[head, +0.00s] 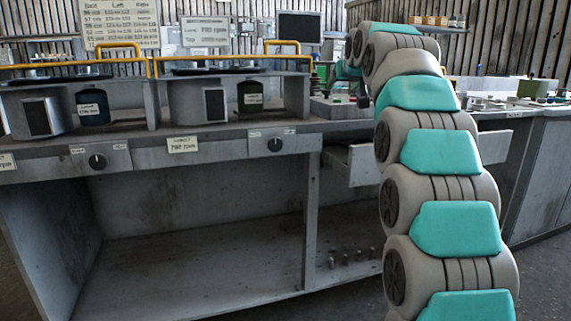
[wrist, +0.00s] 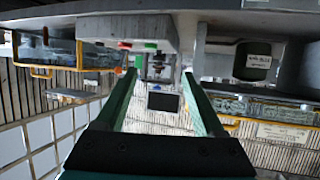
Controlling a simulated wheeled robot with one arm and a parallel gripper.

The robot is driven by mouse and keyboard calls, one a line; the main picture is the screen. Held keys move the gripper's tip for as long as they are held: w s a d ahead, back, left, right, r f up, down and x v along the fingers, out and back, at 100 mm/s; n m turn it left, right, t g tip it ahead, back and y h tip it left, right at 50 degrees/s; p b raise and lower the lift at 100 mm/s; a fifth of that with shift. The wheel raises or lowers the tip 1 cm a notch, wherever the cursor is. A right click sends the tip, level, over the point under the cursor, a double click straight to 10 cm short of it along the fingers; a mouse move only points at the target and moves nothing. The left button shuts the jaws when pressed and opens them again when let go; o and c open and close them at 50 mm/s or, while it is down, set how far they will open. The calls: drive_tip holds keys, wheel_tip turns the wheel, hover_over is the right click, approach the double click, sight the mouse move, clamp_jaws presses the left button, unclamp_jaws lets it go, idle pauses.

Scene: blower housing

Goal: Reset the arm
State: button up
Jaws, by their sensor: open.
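My gripper (wrist: 159,76) shows in the wrist view as two long green fingers spread apart with a clear gap between them. Nothing is held between them. The wrist view looks upside down, with bench parts along its top. In the head view my arm of grey and teal links rises from the lower right and bends away over the bench at the top. The gripper end is too small and too covered by the arm to make out there.
A grey workbench (head: 230,137) with two knobs and yellow rails fills the left. Dark canisters (head: 93,106) stand in its bays. An open drawer (head: 362,166) juts out beside my arm. A dark monitor (head: 299,27) stands behind. A second bench (head: 537,160) is at right.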

drive_tip(key=s+f+g+p, duration=0.2)
drive_tip(key=s+f+g, duration=0.7)
drive_tip(key=s+f, duration=1.65)
drive_tip(key=s+f+g, duration=0.2)
drive_tip(key=s+f, duration=0.3)
drive_tip(key=s, duration=0.6)
drive_tip(key=s+f+g, duration=0.2)
drive_tip(key=s+f, duration=0.3)
drive_tip(key=s, duration=0.7)
drive_tip(key=s+f+g, duration=0.2)
drive_tip(key=s+f, duration=0.3)
drive_tip(key=s, duration=0.6)
drive_tip(key=shift+s+f, duration=0.2)
drive_tip(key=shift+f, duration=0.1)
